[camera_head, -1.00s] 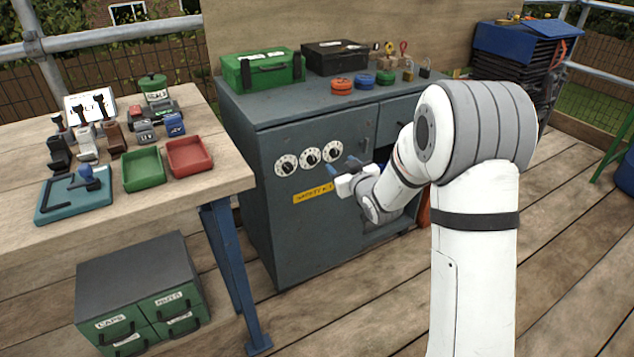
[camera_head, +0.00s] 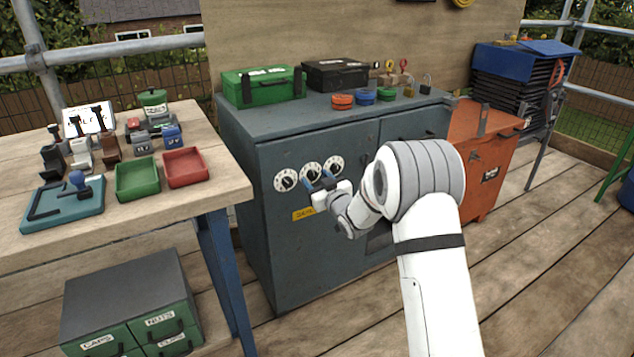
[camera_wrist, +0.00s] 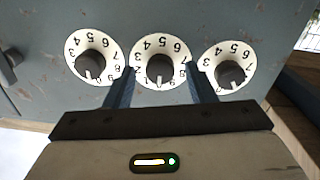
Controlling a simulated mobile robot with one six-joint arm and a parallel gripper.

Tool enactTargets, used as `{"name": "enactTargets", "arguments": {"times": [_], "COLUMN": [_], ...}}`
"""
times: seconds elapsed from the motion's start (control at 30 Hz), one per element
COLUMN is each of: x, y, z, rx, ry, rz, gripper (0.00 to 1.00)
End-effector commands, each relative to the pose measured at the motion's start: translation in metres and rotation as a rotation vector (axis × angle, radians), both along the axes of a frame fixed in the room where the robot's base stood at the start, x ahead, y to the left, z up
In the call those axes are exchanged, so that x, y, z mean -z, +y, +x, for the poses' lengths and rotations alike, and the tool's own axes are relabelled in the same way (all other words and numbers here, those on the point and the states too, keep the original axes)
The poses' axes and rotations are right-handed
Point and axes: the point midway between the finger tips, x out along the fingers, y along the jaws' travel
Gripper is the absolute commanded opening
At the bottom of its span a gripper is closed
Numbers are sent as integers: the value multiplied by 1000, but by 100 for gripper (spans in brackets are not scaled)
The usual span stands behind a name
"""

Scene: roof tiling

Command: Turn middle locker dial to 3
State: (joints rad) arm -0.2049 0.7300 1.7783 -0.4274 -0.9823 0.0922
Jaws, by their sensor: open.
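Three round white dials with dark knobs sit in a row on the front of the grey locker (camera_head: 300,240). The middle dial (camera_head: 312,169) also shows in the wrist view (camera_wrist: 160,67), with its numbers upside down. Its white pointer mark is at the bottom of the knob there, near 0 or 1; I cannot tell exactly. My gripper (camera_head: 319,181) is open in front of the middle dial. In the wrist view its two blue fingers (camera_wrist: 163,88) stand on either side of the dial's lower part; contact with the knob cannot be seen.
The left dial (camera_head: 285,180) and right dial (camera_head: 334,164) are close beside my fingers. A yellow label (camera_head: 302,214) is below. A wooden workbench (camera_head: 225,190) stands at the left, and an orange cabinet (camera_head: 480,150) at the right.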

Motion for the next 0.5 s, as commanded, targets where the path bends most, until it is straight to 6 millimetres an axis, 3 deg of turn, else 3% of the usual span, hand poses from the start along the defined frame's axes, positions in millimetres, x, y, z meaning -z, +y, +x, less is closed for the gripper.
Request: {"name": "enactTargets", "arguments": {"times": [0.17,0.5], "x": [0,0], "y": [0,1], "z": [0,0], "rx": [0,-1], "ry": [0,0], "rz": [0,0], "gripper": [50,23]}}
